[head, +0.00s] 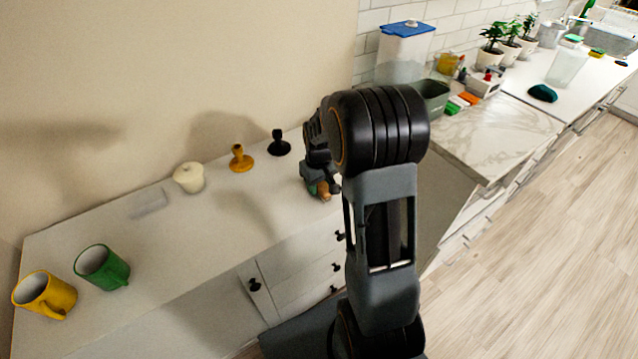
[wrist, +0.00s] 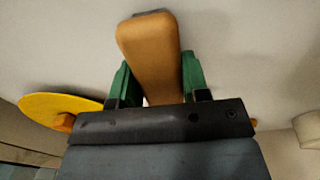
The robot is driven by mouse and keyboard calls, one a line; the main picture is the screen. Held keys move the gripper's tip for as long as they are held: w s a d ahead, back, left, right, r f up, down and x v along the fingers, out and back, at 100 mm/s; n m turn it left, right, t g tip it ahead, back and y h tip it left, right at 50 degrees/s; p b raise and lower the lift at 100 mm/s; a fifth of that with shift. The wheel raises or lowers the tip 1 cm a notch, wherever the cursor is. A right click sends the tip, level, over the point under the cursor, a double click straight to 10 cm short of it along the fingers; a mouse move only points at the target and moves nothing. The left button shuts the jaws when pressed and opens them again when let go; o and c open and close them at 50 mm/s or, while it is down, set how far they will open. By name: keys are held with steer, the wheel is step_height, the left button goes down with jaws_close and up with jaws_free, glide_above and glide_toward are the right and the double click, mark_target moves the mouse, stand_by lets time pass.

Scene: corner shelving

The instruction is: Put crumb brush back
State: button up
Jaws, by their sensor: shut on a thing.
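My gripper (head: 318,180) is over the right part of the white counter, near its front edge. It is shut on a tan, wooden-looking piece (head: 324,190), which I take to be the crumb brush. In the wrist view, the brush (wrist: 148,50) is a long rounded tan block with a dark far end, between the two green fingertips of my gripper (wrist: 156,82). Its bristles are not clearly visible. I cannot tell whether it touches the counter.
On the white counter (head: 160,235) are a yellow mug (head: 42,292), green mug (head: 100,266), cream lidded pot (head: 188,177), mustard knobbed piece (head: 240,160) and black knobbed piece (head: 279,144). A faint pale block (head: 149,203) lies left. A marble-topped counter (head: 490,130) stands right.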

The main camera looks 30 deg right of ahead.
steer(key=o, duration=0.9)
steer(key=shift+f, duration=0.1)
step_height(320, 180, up, 12)
steer(key=s+a+r+t, duration=0.1)
steer(key=s+a, duration=0.4)
steer(key=s, duration=0.3)
steer(key=s+a+m+t, duration=0.1)
steer(key=s+a+t, duration=0.1)
steer(key=s+a, duration=0.2)
steer(key=shift+s+a+r+p, duration=0.35)
steer(key=shift+s+r+p, duration=0.1)
steer(key=shift+s, duration=1.45)
